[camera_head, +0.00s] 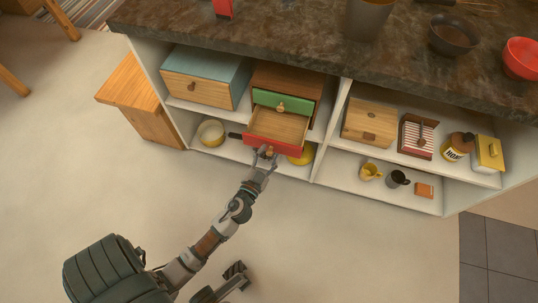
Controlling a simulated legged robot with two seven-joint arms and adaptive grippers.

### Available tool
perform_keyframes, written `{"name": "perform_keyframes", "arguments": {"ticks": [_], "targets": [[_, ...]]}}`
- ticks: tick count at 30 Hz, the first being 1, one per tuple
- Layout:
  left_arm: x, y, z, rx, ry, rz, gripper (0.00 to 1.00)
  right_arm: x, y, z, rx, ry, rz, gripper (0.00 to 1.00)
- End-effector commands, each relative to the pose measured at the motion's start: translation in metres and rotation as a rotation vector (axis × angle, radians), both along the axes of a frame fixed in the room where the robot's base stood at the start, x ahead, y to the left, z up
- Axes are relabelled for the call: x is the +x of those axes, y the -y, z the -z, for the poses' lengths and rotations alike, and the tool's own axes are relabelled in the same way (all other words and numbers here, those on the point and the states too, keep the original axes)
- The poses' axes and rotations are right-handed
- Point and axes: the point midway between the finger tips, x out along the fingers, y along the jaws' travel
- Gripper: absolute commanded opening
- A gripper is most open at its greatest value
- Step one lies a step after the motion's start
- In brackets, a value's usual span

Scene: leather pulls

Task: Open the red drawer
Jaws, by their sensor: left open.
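The red drawer (273,146) is the lower drawer of a small wooden chest (288,78) on the shelf under the counter. It is pulled out, and its empty wooden inside shows. The green drawer (283,104) above it is shut. My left gripper (265,154) is open at the middle of the red front, around or right beside its pull; I cannot tell if it touches. My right gripper (234,271) seems to be low in the view, far from the chest; its fingers are unclear.
A blue-topped box (206,77) stands left of the chest, and a wooden box (370,122) to its right. A pot (211,132) and a yellow bowl (303,155) sit on the lower shelf. Mugs (398,179) stand at lower right. The floor in front is clear.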

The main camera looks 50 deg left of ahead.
Motion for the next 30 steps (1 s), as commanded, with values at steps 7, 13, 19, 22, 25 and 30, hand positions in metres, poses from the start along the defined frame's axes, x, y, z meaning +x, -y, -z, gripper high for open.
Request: {"name": "perform_keyframes", "arguments": {"ticks": [7,13,19,22,25,30], "targets": [[-0.029,0.012,0.002,-0.004,-0.003,-0.003,0.49,-0.003,0.0,-0.002,0.001,0.005,0.0,0.4],[-0.058,0.025,0.002,-0.005,-0.002,-0.002,0.49,-0.003,0.0,-0.002,0.0,0.005,-0.001,0.4],[-0.068,0.029,0.002,-0.001,-0.003,0.0,0.49,-0.003,0.0,-0.002,0.0,0.005,-0.001,0.4],[-0.069,0.029,0.002,0.0,-0.003,0.001,0.49,-0.003,0.0,-0.002,0.0,0.005,-0.001,0.4],[-0.068,0.029,0.002,0.0,-0.003,0.001,0.49,-0.003,0.0,-0.002,0.0,0.004,-0.001,0.4],[-0.068,0.029,0.002,-0.001,-0.002,0.001,0.49,0.0,0.0,-0.001,-0.001,0.001,-0.002,0.4]]}}
